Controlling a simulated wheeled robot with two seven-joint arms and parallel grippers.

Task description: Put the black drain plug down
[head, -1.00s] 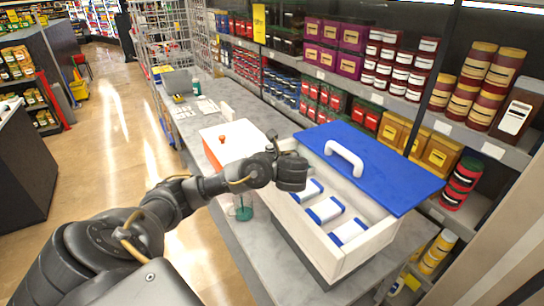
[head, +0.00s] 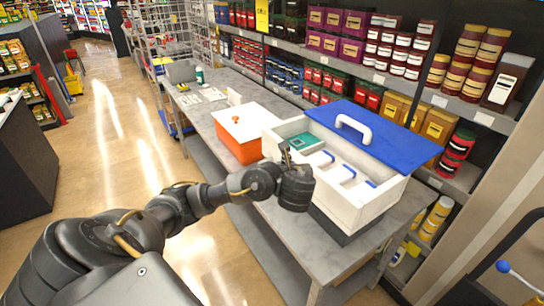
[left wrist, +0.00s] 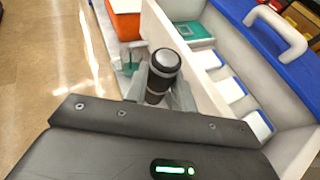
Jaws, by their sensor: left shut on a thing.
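The black drain plug (left wrist: 158,82) is a dark cylinder with a grey rounded top, upright between the fingers of my left gripper in the left wrist view. My left gripper (left wrist: 157,84) is shut on it, beside the near wall of the white box. In the head view my left gripper (head: 288,160) is in front of that box; the plug is not clear there. The white box (head: 362,212) stands on the grey table (head: 222,112), its blue lid (head: 380,130) with white handle set back over it. My right gripper is not in view.
Inside the box are several white-and-blue blocks (left wrist: 230,90) and a green piece (left wrist: 195,35). An orange box with a white lid (head: 238,150) stands left of it. Stocked shelves stand behind.

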